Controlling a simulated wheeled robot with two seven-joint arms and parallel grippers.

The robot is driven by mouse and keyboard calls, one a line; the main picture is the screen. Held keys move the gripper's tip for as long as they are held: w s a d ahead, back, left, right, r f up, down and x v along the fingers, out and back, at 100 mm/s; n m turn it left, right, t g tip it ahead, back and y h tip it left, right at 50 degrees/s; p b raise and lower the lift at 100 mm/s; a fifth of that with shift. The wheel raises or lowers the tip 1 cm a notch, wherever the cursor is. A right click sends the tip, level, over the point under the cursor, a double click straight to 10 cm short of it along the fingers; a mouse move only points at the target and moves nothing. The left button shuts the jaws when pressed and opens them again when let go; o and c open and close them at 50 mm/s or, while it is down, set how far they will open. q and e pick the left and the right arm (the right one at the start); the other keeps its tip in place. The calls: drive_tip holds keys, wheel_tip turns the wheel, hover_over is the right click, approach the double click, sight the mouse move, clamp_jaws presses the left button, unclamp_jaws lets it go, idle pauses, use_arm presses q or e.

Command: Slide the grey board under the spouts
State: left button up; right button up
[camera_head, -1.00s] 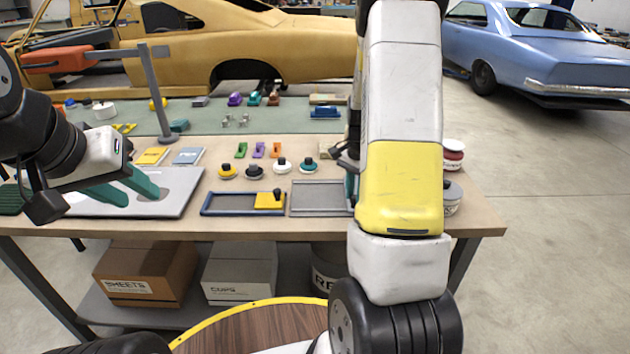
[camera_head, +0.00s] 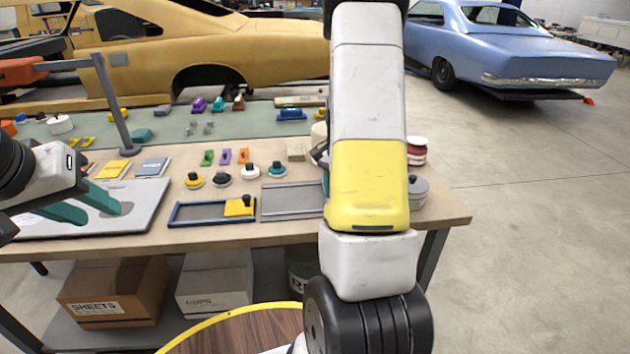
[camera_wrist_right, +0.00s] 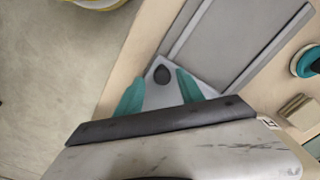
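A large light-grey board (camera_head: 145,221) lies flat at the left front of the bench, with a darker round patch near the left fingertips. My left gripper (camera_head: 104,213) is over it with its teal fingers apart and nothing between them; contact is unclear. A grey framed tray (camera_head: 290,203) lies right of centre, partly hidden by my right arm. In the right wrist view, a light-grey plate with a black knob (camera_wrist_right: 162,74) sits at the tray's end (camera_wrist_right: 225,45). My right gripper (camera_wrist_right: 159,90) is open, its teal fingers either side of the knob. I cannot identify any spouts.
A blue-framed tray (camera_head: 190,221) with a yellow knobbed plate (camera_head: 239,207) lies beside the grey tray. Several knobbed discs stand behind. A grey post (camera_head: 112,105) with a side arm rises behind the board. Pots (camera_head: 417,190) stand at the right end.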

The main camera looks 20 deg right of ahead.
drive_tip(key=shift+r, duration=3.9)
